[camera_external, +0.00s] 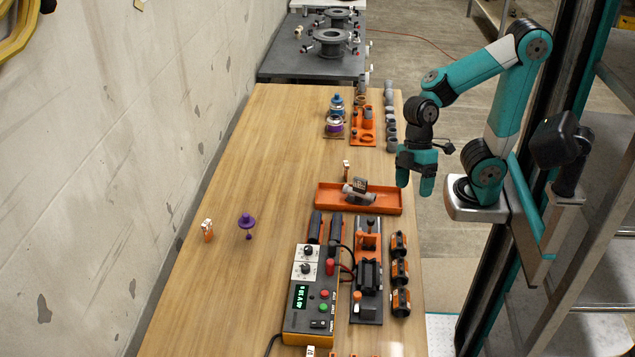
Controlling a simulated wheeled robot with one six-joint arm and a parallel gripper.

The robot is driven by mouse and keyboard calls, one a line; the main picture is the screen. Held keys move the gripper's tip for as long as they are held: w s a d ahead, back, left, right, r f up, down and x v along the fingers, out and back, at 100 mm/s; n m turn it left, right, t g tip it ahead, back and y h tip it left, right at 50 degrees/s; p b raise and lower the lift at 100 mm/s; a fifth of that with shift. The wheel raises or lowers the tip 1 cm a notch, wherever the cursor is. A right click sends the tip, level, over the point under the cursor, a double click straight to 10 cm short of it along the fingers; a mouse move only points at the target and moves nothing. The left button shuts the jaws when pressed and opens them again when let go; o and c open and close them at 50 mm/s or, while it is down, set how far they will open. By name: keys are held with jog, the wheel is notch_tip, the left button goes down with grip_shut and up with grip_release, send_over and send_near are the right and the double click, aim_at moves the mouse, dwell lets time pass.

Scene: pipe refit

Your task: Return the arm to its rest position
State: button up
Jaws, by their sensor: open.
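My arm is teal and dark grey, and its base is mounted at the right of the external view. The arm rises from the base, bends over at the elbow and hangs down toward the table's right edge. My gripper (415,187) points downward near that edge, its fingers apart with nothing visible between them. It is to the right of the orange tray (329,199) and apart from it. A grey metal part lies in the tray.
The wooden table (190,280) holds a control box (309,312), an orange-black fixture (367,275), several orange-black cylinders (399,272) and a purple piece (246,221). Pipe fittings (391,115) stand at the far right. A metal shelf stands right of my arm. The table's left side is mostly clear.

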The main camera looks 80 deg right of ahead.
jog(key=shift+m, duration=0.5)
jog(key=shift+s+a+r+p, duration=0.2)
jog(key=shift+s+a+r, duration=0.1)
jog(key=shift+s, duration=0.25)
jog(key=shift+s+a+r+p, duration=0.2)
jog(key=shift+s+a+r, duration=0.1)
jog(key=shift+s, duration=0.3)
jog(key=shift+s+a+r+p, duration=0.2)
jog(key=shift+s+a, duration=0.1)
jog(key=shift+s, duration=0.25)
